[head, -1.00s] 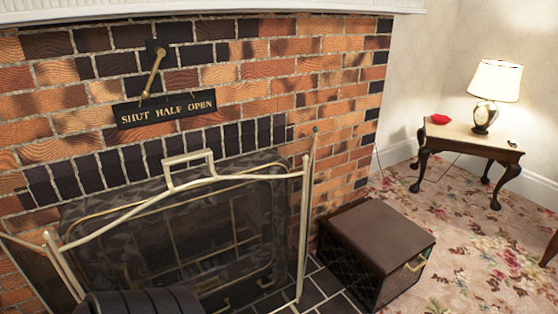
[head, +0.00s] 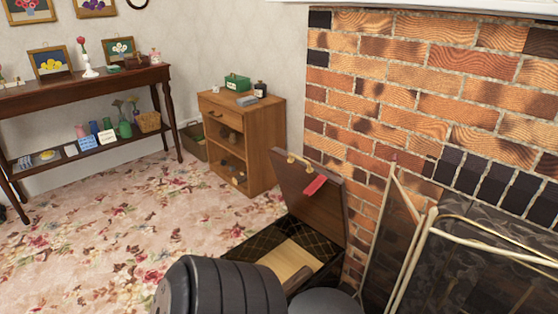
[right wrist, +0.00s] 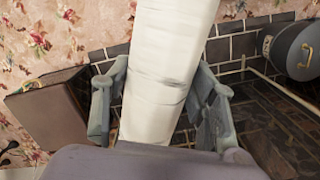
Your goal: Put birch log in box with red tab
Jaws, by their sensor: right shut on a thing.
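The birch log (right wrist: 160,60) is a pale, whitish cylinder, upright in the right wrist view and running out of the top of the frame. My right gripper (right wrist: 160,92) is shut on it, with one finger on each side. The box with the red tab (head: 262,238) is on the floor left of the fireplace in the head view. Its lid stands open, and the red tab (head: 315,185) hangs by the lid's edge. A light wooden piece shows inside. The box's near side is partly hidden. My left gripper is not in view.
A fire screen (head: 425,235) stands right of the open box. A wooden cabinet (head: 240,140) and a long side table (head: 85,80) stand behind. Flowered carpet (head: 110,240) is clear at left.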

